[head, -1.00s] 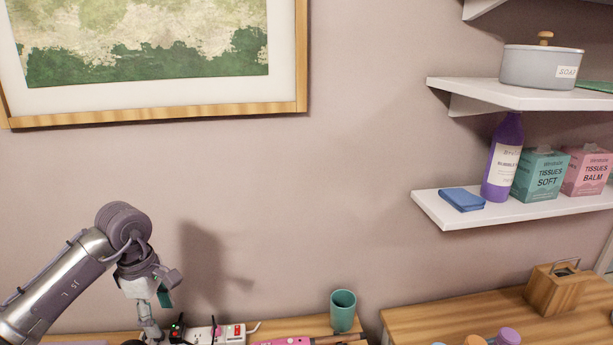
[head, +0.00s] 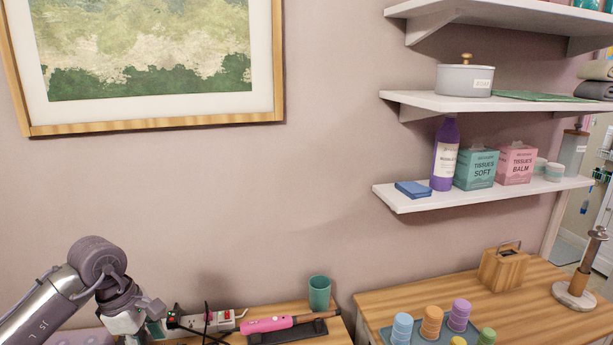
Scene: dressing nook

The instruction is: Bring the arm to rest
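My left arm comes in from the lower left, and its gripper (head: 130,326) points down over the left table. The fingers are at the bottom edge of the view and partly hidden, so I cannot tell whether they are open or shut. The gripper is just left of a white power strip (head: 226,321) with a red-lit switch and black plugs. A pink hair-styling iron (head: 268,324) lies to the right of the strip, by a black rest (head: 290,333). My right gripper is not in view.
A teal cup (head: 319,294) stands behind the iron. On the right table are a wooden box (head: 500,268), a stand (head: 575,292) and a tray (head: 385,335) with several stacked coloured pieces. Wall shelves (head: 470,197) overhang at right.

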